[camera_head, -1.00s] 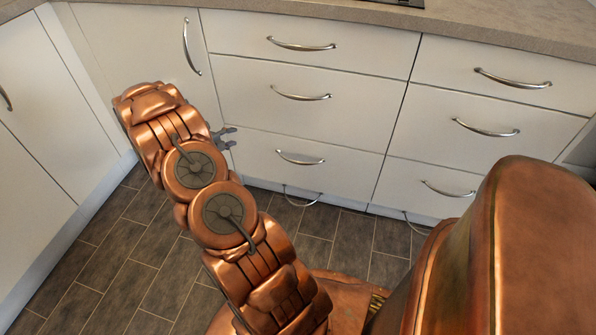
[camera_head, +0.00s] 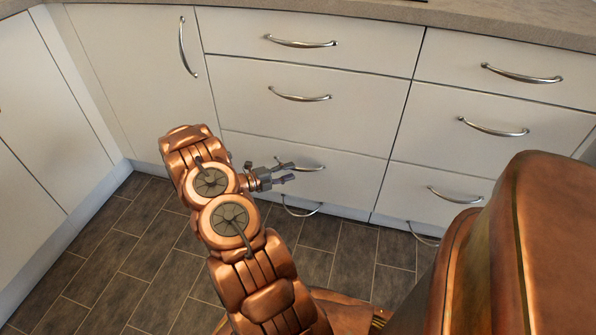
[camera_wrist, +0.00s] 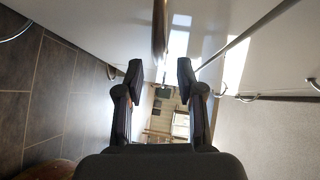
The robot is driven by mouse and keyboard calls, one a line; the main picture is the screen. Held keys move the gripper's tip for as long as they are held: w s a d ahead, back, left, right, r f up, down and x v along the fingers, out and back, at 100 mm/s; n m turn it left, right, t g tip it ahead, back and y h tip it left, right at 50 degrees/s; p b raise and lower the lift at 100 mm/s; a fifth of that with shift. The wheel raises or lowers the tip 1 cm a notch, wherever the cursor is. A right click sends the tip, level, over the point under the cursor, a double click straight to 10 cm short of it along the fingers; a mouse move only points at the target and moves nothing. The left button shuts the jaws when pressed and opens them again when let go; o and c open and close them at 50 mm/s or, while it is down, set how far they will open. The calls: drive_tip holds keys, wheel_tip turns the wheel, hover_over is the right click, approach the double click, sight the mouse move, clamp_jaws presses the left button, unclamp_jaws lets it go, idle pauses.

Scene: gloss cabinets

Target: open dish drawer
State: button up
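The left drawer stack has a top drawer (camera_head: 350,60), a second drawer (camera_head: 350,110) and a third drawer (camera_head: 350,180), all white and shut. Nothing marks which one is the dish drawer. My gripper (camera_head: 291,171) is in front of the third drawer, at the left part of its curved metal handle (camera_head: 312,167), and partly hides it. In the wrist view my gripper (camera_wrist: 160,74) is open, with two dark fingers apart. A metal handle (camera_wrist: 160,32) lies ahead, in line with the gap between the fingertips. Contact is not visible.
Another drawer stack (camera_head: 480,150) is on the right, and a cabinet door (camera_head: 145,75) on the left. Dark floor tiles (camera_head: 130,250) are clear at the left. A countertop (camera_head: 480,25) runs above.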

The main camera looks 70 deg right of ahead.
sight(298, 169)
drive_tip(key=shift+b+x, duration=0.45)
drive_tip(key=shift+x, duration=1.65)
clamp_jaws()
